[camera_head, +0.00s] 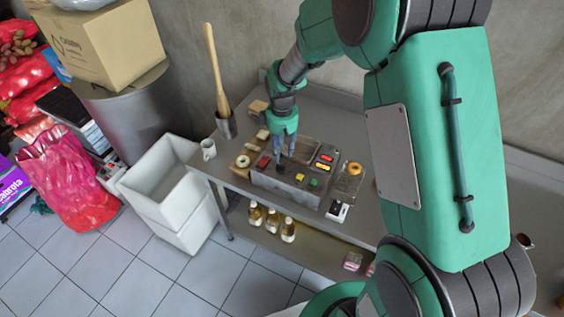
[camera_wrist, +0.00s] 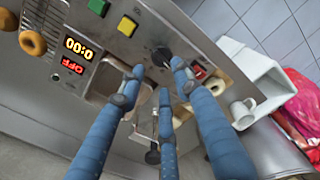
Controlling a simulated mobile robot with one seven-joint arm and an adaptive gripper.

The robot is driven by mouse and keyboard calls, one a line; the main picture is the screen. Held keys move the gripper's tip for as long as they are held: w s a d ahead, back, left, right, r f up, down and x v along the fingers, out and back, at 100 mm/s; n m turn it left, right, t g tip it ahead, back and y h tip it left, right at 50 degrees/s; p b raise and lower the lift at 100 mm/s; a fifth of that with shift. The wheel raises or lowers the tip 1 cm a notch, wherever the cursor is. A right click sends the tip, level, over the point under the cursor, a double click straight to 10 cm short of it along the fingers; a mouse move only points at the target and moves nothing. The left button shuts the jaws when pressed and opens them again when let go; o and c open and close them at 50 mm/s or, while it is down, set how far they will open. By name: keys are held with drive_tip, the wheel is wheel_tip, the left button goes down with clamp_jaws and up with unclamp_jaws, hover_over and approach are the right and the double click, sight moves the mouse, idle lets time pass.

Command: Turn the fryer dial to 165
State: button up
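The fryer (camera_head: 284,188) is a grey metal box on the table, with a button panel. In the wrist view its panel (camera_wrist: 143,34) carries a black dial (camera_wrist: 162,55); I cannot read its setting. My gripper (camera_head: 283,157) points down over the left part of the fryer. In the wrist view my gripper (camera_wrist: 160,76) has three blue fingers spread apart, with nothing held. The dial shows between and just beyond two fingertips; I cannot tell whether they touch it.
Yellow (camera_wrist: 127,26) and green (camera_wrist: 98,6) buttons and a red switch (camera_wrist: 199,72) lie near the dial. A black-knobbed lever (camera_wrist: 153,154) stands near the fingers. A white mug (camera_head: 208,149) and a rolling-pin holder (camera_head: 226,125) stand left of the fryer.

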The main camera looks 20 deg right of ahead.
sight(281, 167)
wheel_tip(281, 167, down, 7)
drive_tip(key=shift+r, duration=0.2)
drive_tip(key=shift+c, duration=0.5)
clamp_jaws()
